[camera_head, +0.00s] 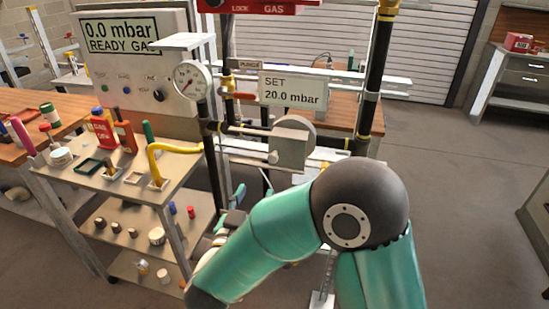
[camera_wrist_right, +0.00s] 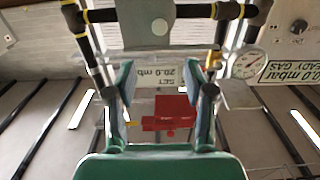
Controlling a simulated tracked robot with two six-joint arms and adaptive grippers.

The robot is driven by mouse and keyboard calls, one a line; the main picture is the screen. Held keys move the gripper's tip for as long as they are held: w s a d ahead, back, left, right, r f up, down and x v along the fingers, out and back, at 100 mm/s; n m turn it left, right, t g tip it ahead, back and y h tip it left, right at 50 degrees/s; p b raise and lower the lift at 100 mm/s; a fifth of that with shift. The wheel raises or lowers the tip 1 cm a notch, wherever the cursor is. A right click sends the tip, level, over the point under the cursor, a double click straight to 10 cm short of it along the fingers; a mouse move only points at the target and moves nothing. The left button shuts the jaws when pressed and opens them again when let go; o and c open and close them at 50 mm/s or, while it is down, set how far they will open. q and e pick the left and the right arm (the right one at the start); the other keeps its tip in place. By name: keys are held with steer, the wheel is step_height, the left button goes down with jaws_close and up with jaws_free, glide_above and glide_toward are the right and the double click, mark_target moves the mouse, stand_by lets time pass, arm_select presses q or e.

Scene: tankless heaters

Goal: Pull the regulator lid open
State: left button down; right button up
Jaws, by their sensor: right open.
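The regulator is a grey box (camera_head: 288,152) with a round grey disc (camera_head: 299,124) behind its top, set in the black pipework. A small round knob (camera_head: 273,157) sits on its front; I cannot clearly make out the lid's edges. In the right wrist view, which is upside down, a pale plate with a round knob (camera_wrist_right: 160,27) shows beyond the fingertips. My right gripper (camera_head: 237,198) is low and left of the regulator, partly hidden by my forearm. Its teal fingers (camera_wrist_right: 157,72) are apart, with nothing held between them. My left gripper is out of view.
A tool cart (camera_head: 180,167) stands close on the left. A thick black pipe (camera_head: 373,85) rises on the right; floor beyond is clear.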

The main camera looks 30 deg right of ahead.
mark_target(272, 159)
steer(key=p+x, duration=0.2)
steer(key=x, duration=1.2)
steer(key=shift+w+p, duration=0.15)
steer(key=shift+p, duration=0.2)
jaws_close()
